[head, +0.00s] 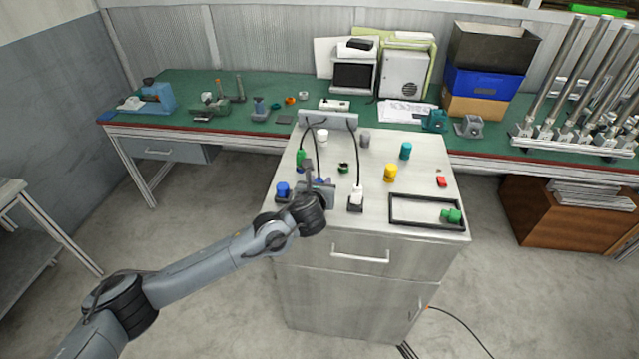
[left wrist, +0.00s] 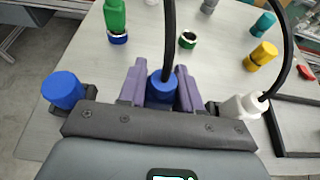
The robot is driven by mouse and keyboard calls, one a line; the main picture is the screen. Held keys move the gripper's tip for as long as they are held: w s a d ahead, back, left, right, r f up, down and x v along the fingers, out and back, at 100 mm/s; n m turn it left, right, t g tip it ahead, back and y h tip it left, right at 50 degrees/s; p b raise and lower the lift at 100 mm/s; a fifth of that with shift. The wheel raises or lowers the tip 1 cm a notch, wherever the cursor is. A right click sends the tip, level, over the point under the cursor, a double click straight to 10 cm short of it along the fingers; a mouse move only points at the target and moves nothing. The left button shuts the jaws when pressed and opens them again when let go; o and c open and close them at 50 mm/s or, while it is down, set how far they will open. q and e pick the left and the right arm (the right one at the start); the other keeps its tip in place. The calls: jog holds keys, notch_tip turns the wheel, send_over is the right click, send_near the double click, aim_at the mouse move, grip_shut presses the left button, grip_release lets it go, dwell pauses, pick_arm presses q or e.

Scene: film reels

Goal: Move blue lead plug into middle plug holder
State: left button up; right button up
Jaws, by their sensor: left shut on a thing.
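The blue lead plug (left wrist: 162,90) is between the purple fingers of my left gripper (left wrist: 162,92), with its black cable rising from the top. In the head view my left gripper (head: 318,190) is low over the front of the metal cabinet, and the plug is mostly hidden behind it. The middle plug holder is hidden by the gripper, so I cannot tell whether the plug touches it. On the left, a blue cylinder (head: 283,189) stands on a dark holder. On the right, a white plug (head: 357,193) with a cable stands on another dark holder. My right gripper is not in view.
A green plug (head: 300,158) stands behind on the left. A yellow piece (head: 390,172), a teal piece (head: 405,150) and a black-framed tray (head: 400,222) are on the right of the cabinet top (head: 435,165). Cables arch from the grey lead bracket (head: 328,118) at the back.

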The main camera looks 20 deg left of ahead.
pick_arm(q)
jog(key=shift+f+b, duration=0.3)
jog(key=shift+f, duration=0.15)
jog(key=o, duration=0.8)
jog(key=shift+c, duration=0.2)
jog(key=shift+s, duration=0.1)
jog(key=shift+p+v, duration=0.55)
jog(key=shift+v, duration=0.35)
jog(key=shift+p+v, duration=0.55)
jog(key=shift+v, duration=3.95)
jog(key=shift+r, duration=0.1)
